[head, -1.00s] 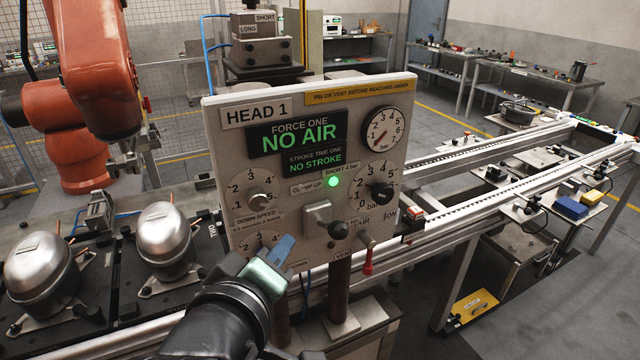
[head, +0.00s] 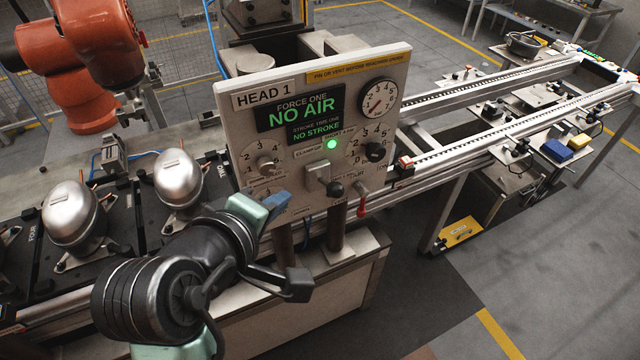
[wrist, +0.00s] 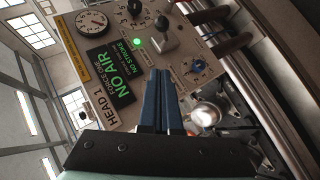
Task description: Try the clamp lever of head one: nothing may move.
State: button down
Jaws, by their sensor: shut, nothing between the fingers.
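The HEAD 1 panel (head: 225,130) stands upright in the middle of the head view. Its clamp lever (head: 335,188) has a black knob on a grey block, under a CLAMP UP label and a lit green lamp (head: 331,144). In the wrist view the lever's knob (wrist: 158,22) shows above the fingertips, with the panel turned on its side. My gripper (head: 280,203) has blue fingers, shut and empty, in front of the panel's lower left part. The fingertips (wrist: 162,73) appear apart from the lever. The display reads NO AIR and NO STROKE.
A red-handled vent lever (head: 362,204) hangs right of the clamp lever. An orange robot arm (head: 85,60) stands behind. Conveyor rails (head: 500,125) run to the right. Floor at front right is clear.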

jog(key=shift+w, duration=0.1)
jog(key=p, duration=0.3)
send_near(329, 185)
jog(key=w+a, duration=0.3)
jog(key=w, duration=0.1)
jog(key=d+f, duration=0.1)
jog(key=w+d+f+p, duration=0.1)
jog(key=d+f, duration=0.1)
jog(key=shift+d+f, duration=0.25)
jog(key=shift+f, duration=0.05)
jog(key=shift+s+d+f+t+b, duration=0.15)
jog(key=shift+f+t+b, duration=0.15)
jog(key=shift+b, duration=0.25)
